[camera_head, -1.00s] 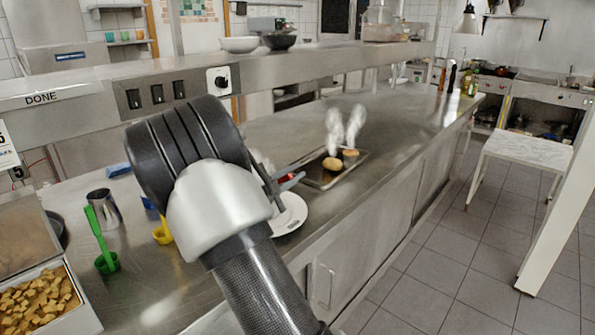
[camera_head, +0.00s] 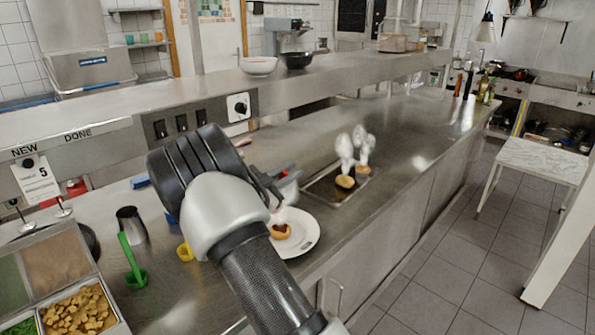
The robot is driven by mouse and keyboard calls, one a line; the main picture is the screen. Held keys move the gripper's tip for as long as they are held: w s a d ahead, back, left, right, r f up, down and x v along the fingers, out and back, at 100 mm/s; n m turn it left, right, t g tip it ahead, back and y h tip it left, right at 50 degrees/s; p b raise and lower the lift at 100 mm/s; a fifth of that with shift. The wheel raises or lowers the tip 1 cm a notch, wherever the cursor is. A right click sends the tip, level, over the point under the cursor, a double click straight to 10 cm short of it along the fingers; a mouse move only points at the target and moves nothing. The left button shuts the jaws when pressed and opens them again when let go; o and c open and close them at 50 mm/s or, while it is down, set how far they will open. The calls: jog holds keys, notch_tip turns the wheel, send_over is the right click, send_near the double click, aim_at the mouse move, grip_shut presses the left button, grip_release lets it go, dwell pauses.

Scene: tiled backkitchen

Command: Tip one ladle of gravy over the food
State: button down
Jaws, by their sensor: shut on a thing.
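A white plate (camera_head: 304,238) lies on the steel counter with a round brown piece of food (camera_head: 281,232) on it. My gripper (camera_head: 272,188) is above and behind the plate's left side, seen from behind. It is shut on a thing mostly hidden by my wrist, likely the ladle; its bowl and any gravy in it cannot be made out. A grey container (camera_head: 291,190) shows partly just behind the gripper, beyond the plate.
At left are a metal cup (camera_head: 132,226), a green holder with a green-handled tool (camera_head: 134,264), a yellow cup (camera_head: 185,252) and food bins (camera_head: 80,308). A shelf (camera_head: 330,75) runs above.

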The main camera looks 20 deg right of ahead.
jog(key=w+a+r+n+p, duration=0.3)
jog(key=w+r+n+p, duration=0.1)
jog(key=w, duration=0.3)
jog(key=shift+a+r+n+p, duration=0.25)
jog(key=shift+r+n+p, duration=0.15)
jog(key=shift+n+p, duration=0.2)
